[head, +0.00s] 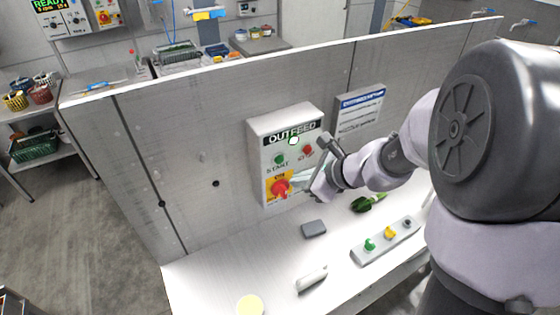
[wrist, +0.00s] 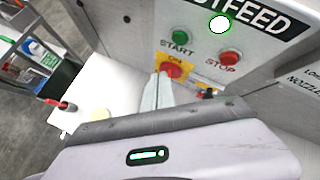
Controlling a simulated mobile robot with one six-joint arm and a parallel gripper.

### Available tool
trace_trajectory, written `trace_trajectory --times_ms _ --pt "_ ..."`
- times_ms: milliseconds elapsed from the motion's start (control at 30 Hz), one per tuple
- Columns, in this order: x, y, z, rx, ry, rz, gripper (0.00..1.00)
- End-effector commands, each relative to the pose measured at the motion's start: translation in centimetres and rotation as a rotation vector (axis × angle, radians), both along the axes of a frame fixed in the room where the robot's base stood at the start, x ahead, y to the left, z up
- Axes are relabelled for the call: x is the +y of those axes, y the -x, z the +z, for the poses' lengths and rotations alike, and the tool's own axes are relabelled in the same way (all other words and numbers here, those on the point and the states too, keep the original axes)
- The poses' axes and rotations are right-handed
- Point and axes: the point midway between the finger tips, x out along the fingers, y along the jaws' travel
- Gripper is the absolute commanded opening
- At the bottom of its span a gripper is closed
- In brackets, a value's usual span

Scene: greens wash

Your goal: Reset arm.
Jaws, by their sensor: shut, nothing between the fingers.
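My arm reaches in from the right in the head view. My gripper (head: 307,190) is shut and empty, close in front of the lower part of a grey OUTFEED control box (head: 257,140) on the wall panel. In the wrist view the shut fingers of my gripper (wrist: 162,78) point at the red rotary switch (wrist: 172,71) on its yellow plate. That switch also shows in the head view (head: 279,187). I cannot tell whether the fingertips touch it. The green START button (wrist: 180,38) and red STOP button (wrist: 231,57) sit above. A lamp (wrist: 219,24) glows white-green.
The white bench (head: 235,270) below holds a small grey block (head: 314,228), a white cylinder (head: 311,279), a pale yellow disc (head: 250,305), a green vegetable (head: 368,203) and a strip with coloured knobs (head: 386,241). A blue-headed sign (head: 360,112) hangs right of the box.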

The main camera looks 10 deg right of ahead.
Motion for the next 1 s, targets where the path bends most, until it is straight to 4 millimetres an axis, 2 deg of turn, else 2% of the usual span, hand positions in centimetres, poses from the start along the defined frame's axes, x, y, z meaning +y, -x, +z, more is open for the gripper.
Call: trace_trajectory --times_ms 467,533,567,633,667,700,733,800,900,1000 --pt "0.1 0.0 0.0 -0.002 0.003 0.005 0.0" --pt "1.1 0.9 -0.4 -0.031 0.047 0.076 0.0" --pt "2.0 1.8 -0.8 -0.056 0.089 0.141 0.0" --pt "4.9 5.3 -2.1 -0.146 0.246 0.375 0.0" --pt "6.0 7.4 -3.0 -0.19 0.332 0.494 0.0" --pt "7.1 10.3 -4.3 -0.246 0.456 0.652 0.0" --pt "7.6 12.4 -5.4 -0.284 0.548 0.765 0.0" --pt "7.7 16.7 -7.9 -0.359 0.762 0.995 0.0" --pt "6.5 20.9 -10.6 -0.421 1.013 1.225 0.0" --pt "5.3 22.8 -11.6 -0.442 1.163 1.342 0.0"
